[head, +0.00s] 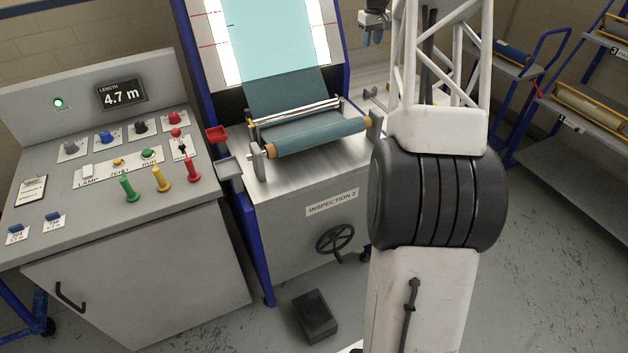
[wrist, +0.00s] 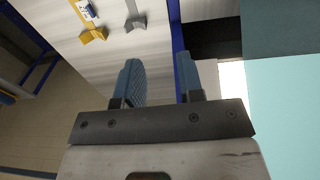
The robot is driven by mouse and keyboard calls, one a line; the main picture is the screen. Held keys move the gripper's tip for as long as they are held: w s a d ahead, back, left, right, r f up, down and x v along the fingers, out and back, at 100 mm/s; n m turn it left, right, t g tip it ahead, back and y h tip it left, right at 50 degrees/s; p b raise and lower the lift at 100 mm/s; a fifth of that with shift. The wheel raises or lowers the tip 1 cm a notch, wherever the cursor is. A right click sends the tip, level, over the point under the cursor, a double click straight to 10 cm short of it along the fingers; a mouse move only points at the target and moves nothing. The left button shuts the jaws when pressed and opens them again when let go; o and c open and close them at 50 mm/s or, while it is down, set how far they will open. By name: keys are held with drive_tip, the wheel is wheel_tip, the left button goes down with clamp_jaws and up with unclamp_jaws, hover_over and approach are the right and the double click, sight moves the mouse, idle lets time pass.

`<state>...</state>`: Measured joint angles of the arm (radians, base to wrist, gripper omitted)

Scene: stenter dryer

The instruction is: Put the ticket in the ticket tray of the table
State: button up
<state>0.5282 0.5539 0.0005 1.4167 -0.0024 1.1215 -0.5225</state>
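My gripper (wrist: 160,80) is open and empty in the wrist view, its two blue fingers apart over a pale streaked surface. In the head view my gripper (head: 374,36) is small, high beside the right edge of the inspection table (head: 300,205). I cannot pick out the ticket for certain; a white card with a dark clip (head: 31,189) lies on the console at the left. A red tray (head: 217,134) and a grey tray (head: 230,168) are fixed to the table's left side. I cannot tell which is the ticket tray. My arm hides part of the table's right side.
The control console (head: 120,220) with levers and buttons stands at left. A teal fabric roll (head: 320,137) lies across the table. Racks with rolls (head: 590,105) stand at right. The wrist view shows a yellow bracket (wrist: 94,35) and a grey bracket (wrist: 133,24).

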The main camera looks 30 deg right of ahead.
drive_tip(key=s+a+r, duration=0.4)
drive_tip(key=s+a, duration=0.4)
drive_tip(key=a, duration=0.3)
drive_tip(key=s+a+r+t, duration=0.1)
drive_tip(key=s+a+r, duration=0.4)
drive_tip(key=s+a, duration=0.45)
drive_tip(key=s+a+r, duration=0.4)
drive_tip(key=s+a, duration=0.2)
drive_tip(key=a, duration=0.7)
drive_tip(key=s+a+f, duration=0.3)
drive_tip(key=s+a, duration=0.2)
drive_tip(key=s, duration=0.6)
drive_tip(key=s+a+f, duration=0.3)
drive_tip(key=s+a, duration=0.3)
drive_tip(key=s, duration=0.5)
drive_tip(key=s+a+f+t, duration=0.1)
drive_tip(key=s+a+f, duration=0.2)
drive_tip(key=s, duration=0.8)
drive_tip(key=shift+s+a, duration=0.15)
drive_tip(key=shift+a, duration=1.1)
drive_tip(key=o, duration=0.8)
drive_tip(key=shift+r, duration=0.1)
